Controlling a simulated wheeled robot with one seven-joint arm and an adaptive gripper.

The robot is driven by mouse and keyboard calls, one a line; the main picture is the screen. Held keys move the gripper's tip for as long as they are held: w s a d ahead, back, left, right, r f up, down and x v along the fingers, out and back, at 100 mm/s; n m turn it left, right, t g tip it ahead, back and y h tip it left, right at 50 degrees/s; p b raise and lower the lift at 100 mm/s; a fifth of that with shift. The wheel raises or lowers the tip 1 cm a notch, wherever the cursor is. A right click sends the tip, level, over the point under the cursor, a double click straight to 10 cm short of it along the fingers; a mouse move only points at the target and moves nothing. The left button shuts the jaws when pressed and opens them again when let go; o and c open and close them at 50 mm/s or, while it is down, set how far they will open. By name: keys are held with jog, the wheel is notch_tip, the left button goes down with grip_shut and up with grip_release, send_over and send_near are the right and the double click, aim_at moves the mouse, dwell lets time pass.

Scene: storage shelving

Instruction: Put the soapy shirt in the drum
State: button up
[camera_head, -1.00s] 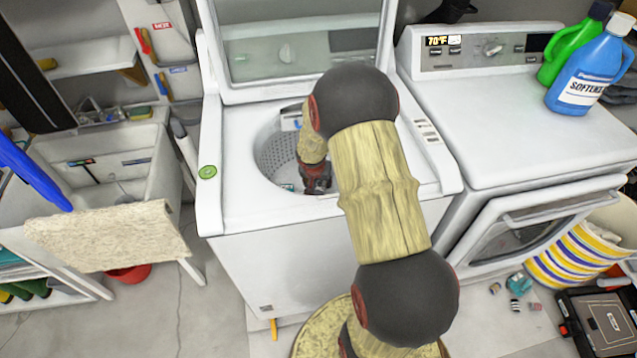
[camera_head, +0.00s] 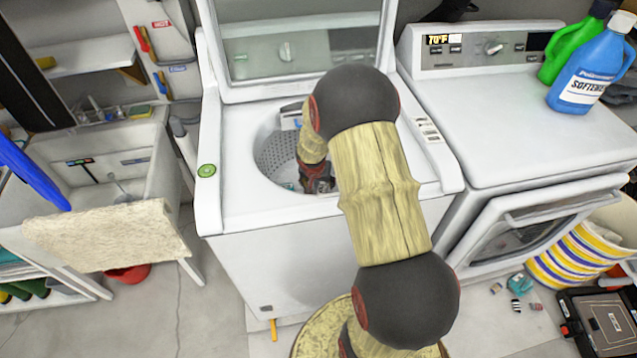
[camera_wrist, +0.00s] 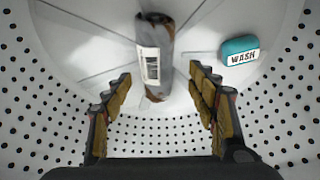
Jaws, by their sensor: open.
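The drum (camera_head: 275,158) is the perforated tub of the open top-load washer. My gripper (camera_head: 317,184) is down inside it, partly hidden by my arm. In the wrist view my gripper (camera_wrist: 160,82) is open, its two fingers spread wide with nothing held between them. A rolled dark grey-brown bundle (camera_wrist: 158,75) with a white barcode label lies on the drum floor (camera_wrist: 95,50), ahead of and between the fingers. I cannot tell for sure that it is the soapy shirt. A teal block marked WASH (camera_wrist: 240,50) lies to its right on the drum floor.
The perforated drum wall (camera_wrist: 285,115) surrounds the fingers closely. The washer lid (camera_head: 300,45) stands open. A dryer (camera_head: 510,120) with softener bottle (camera_head: 592,75) on top is at right. A sink (camera_head: 110,165) with a beige cloth (camera_head: 110,235) over its front is at left.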

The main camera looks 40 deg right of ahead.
jog(key=shift+r, duration=0.1)
jog(key=shift+r+p, duration=0.6)
jog(key=shift+p, duration=0.3)
jog(key=s+a+r+n+p, duration=0.1)
jog(key=s+a+r, duration=0.1)
jog(key=a+r, duration=0.5)
jog(key=s+a+r+n+t+p, duration=0.1)
jog(key=a+r+p, duration=0.1)
jog(key=r, duration=0.9)
jog(key=s+a+r+n+p, duration=0.15)
jog(key=a+r, duration=0.35)
jog(key=r, duration=0.5)
jog(key=s+a+r+n+t+y, duration=0.1)
jog(key=s+a+r+n, duration=0.2)
jog(key=s+a+r, duration=0.2)
jog(key=s+a+r+n+t+y, duration=0.1)
jog(key=s+a+r+n, duration=0.3)
jog(key=s+a, duration=0.7)
jog(key=shift+a+r+y+b, duration=0.3)
jog(key=shift+r+y, duration=0.35)
jog(key=shift+y, duration=0.15)
jog(key=shift+c, duration=0.3)
